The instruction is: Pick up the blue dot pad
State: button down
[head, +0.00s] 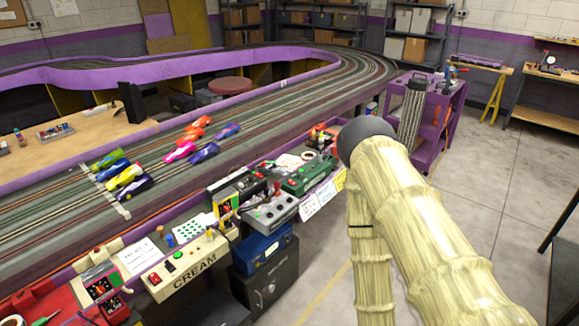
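A white pad with rows of small dots (194,228) lies on the counter along the near side of the track, just behind the cream control box. The dots look blue-green; their exact colour is hard to tell at this size. The pad lies apart from my arm, which shows as thick pale segments with a dark rounded end at the right. The fingers of my gripper do not show, so I cannot see whether they are open or shut.
The cream control box (188,264) and a white sheet (140,256) sit close to the pad. A green control box (309,174) is further right. Several toy cars stand on the track (270,125). A blue toolbox (264,248) is below the counter. The floor (505,190) at right is open.

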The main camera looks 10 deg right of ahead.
aim_at(169, 238)
jog(key=z, duration=1.15)
jog(key=i, duration=1.45)
jog(key=u, duration=1.7)
